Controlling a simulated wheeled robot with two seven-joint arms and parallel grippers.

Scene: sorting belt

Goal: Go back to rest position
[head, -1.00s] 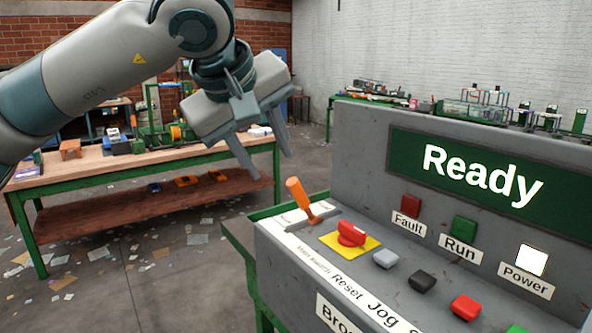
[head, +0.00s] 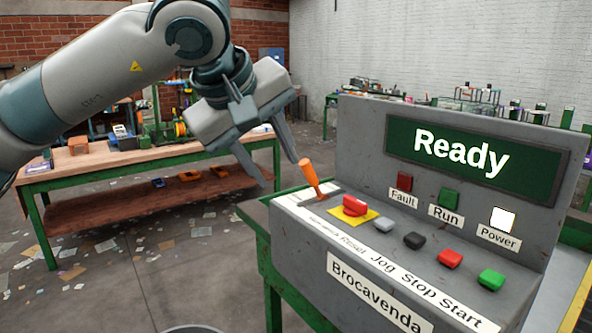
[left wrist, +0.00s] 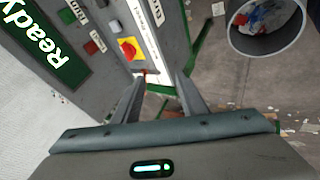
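My left gripper (head: 276,168) is raised in front of the control panel's left end, in the head view. Its two fingers are apart with nothing between them. An orange lever (head: 312,178) stands tilted on the panel just right of the fingertips, and I see a small gap between them. The grey control console (head: 362,130) has a green screen (head: 470,152) reading "Ready". The white Power lamp (head: 503,220) is lit. In the left wrist view the gripper (left wrist: 160,85) also shows open, with the red switch on yellow (left wrist: 130,48) beyond it. My right gripper is in neither view.
Grey, black, red and green buttons line the console's sloped top, beside the red knob (head: 354,205). A wooden workbench (head: 90,165) with green legs stands at the back left. A round bin (left wrist: 268,38) with scraps shows in the left wrist view. Papers litter the open floor.

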